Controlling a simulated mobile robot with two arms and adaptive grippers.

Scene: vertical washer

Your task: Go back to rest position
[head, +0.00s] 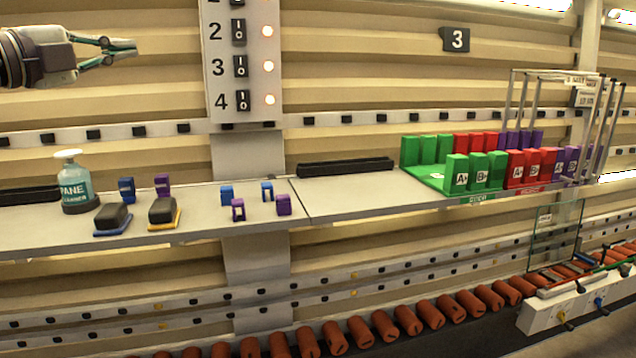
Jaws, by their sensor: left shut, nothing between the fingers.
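My left gripper (130,48) comes in from the upper left, in front of the corrugated wall. Its fingers are shut with nothing between them. It hangs in the air well above the shelf (350,203), apart from everything on it. My right gripper is not in the head view.
A switch panel (219,83) with lit lamps stands right of my left gripper. Red rollers (421,313) run below. The shelf's middle is clear.

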